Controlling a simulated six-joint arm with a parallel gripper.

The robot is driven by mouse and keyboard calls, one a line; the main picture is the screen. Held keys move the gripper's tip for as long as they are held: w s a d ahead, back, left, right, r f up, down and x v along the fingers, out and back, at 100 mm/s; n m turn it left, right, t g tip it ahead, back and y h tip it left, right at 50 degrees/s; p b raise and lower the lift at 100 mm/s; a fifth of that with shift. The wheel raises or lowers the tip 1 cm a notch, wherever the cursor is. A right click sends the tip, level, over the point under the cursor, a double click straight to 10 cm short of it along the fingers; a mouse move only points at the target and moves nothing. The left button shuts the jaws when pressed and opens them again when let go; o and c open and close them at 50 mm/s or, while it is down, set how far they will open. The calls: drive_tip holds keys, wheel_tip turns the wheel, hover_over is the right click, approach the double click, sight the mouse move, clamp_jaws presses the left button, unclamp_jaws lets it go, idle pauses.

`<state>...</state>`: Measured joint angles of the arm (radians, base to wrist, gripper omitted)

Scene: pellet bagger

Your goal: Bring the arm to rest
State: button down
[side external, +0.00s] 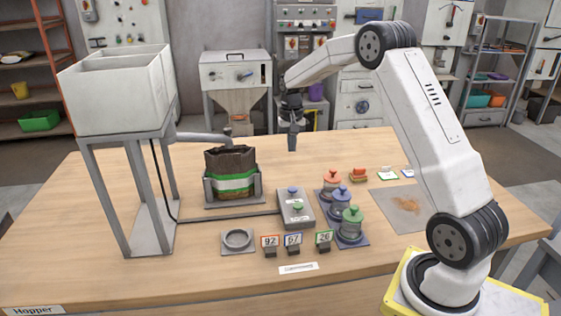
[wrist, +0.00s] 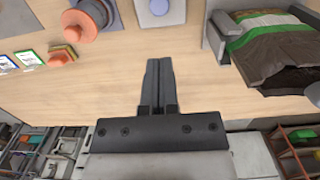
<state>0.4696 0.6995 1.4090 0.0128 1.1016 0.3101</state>
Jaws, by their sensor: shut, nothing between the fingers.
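My gripper (side external: 292,142) is shut and empty. It points down above the rear part of the wooden table (side external: 110,225), to the right of the brown bag. In the wrist view the two dark fingers (wrist: 160,65) lie together with nothing between them. My arm is raised and bent, reaching left from its base at the right front.
The bag (side external: 231,175) stands in a grey holder by the hopper (side external: 120,95). A grey button box (side external: 296,208), jars with red, blue and green lids (side external: 342,190), number cards (side external: 269,241) and a ring on a plate (side external: 237,239) stand nearby. The table behind the button box is clear.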

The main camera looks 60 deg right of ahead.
drive_tip(key=shift+a, duration=0.15)
drive_tip(key=s+a+f+n+t, duration=0.1)
drive_tip(key=s+a+n, duration=0.3)
drive_tip(key=s+a, duration=0.5)
drive_tip(key=s+a+f+n+t, duration=0.1)
drive_tip(key=s+a+n+t, duration=0.1)
drive_tip(key=s+a+n, duration=0.3)
drive_tip(key=s+a, duration=0.4)
drive_tip(key=a, duration=0.5)
drive_tip(key=shift+s+f, duration=0.15)
drive_tip(key=shift+s, duration=0.2)
drive_tip(key=shift+a, duration=0.1)
